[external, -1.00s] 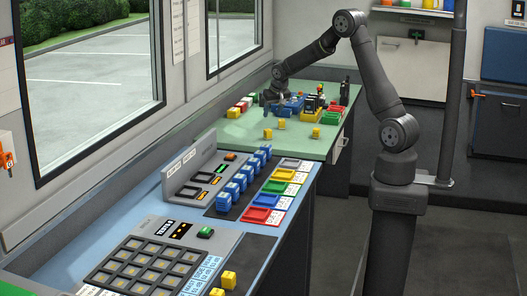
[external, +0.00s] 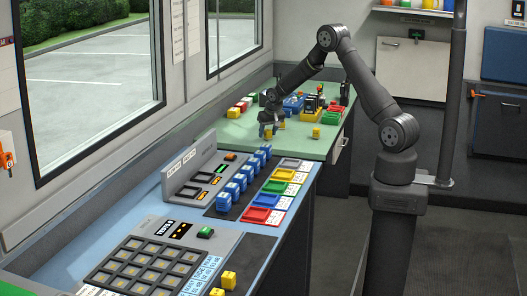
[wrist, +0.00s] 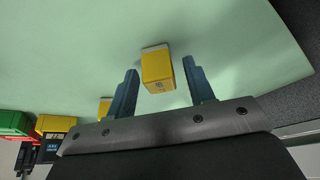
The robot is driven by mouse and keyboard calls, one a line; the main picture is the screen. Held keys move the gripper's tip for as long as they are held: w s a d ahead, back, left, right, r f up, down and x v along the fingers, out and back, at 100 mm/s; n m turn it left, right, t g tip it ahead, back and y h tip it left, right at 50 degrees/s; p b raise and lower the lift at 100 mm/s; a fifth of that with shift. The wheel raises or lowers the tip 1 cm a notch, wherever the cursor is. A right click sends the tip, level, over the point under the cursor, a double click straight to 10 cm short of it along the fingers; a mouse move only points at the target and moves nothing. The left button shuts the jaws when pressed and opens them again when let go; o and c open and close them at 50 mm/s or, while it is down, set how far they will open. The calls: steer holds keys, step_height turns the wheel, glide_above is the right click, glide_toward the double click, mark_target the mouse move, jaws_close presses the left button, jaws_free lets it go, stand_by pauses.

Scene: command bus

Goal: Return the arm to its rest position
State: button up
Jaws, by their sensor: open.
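My arm reaches over the far green table (external: 235,135) in the external view. My gripper (external: 268,128) is low over that table, pointing down, near small yellow blocks. In the wrist view my gripper (wrist: 160,68) is open, with two blue fingers apart. A yellow block (wrist: 158,72) with a pale end shows between the fingers in the picture; I cannot tell how far below them it is. Neither finger visibly touches it. A second yellow block (wrist: 104,104) is partly hidden behind the left finger. Another yellow block (external: 316,133) stands right of my gripper in the external view.
Blue items (external: 293,103), red and green trays (external: 332,115) and a dark device stand at the table's back. The nearer blue console (external: 130,210) carries a keypad, blue switches and coloured trays. A window wall runs along the left. The table's front left is clear.

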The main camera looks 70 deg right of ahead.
steer(key=shift+r, duration=0.15)
steer(key=v, duration=1.2)
steer(key=x, duration=1.2)
steer(key=shift+f, duration=0.2)
step_height(320, 180, up, 4)
steer(key=shift+r, duration=0.1)
steer(key=s+d+r, duration=0.6)
steer(key=s+r, duration=0.1)
steer(key=s, duration=0.3)
steer(key=w+a+n+y, duration=0.1)
steer(key=w+a+n, duration=0.3)
steer(key=a, duration=0.5)
steer(key=w+a+n+t+y, duration=0.1)
steer(key=w+a, duration=0.4)
steer(key=a, duration=0.3)
steer(key=w+a+n+y, duration=0.1)
steer(key=w+a+n, duration=0.3)
steer(key=a, duration=0.5)
steer(key=w+a+n+y, duration=0.2)
steer(key=a+n, duration=0.4)
steer(key=a, duration=2.2)
steer(key=shift+w+a+f+y, duration=0.15)
steer(key=shift+w+y, duration=0.15)
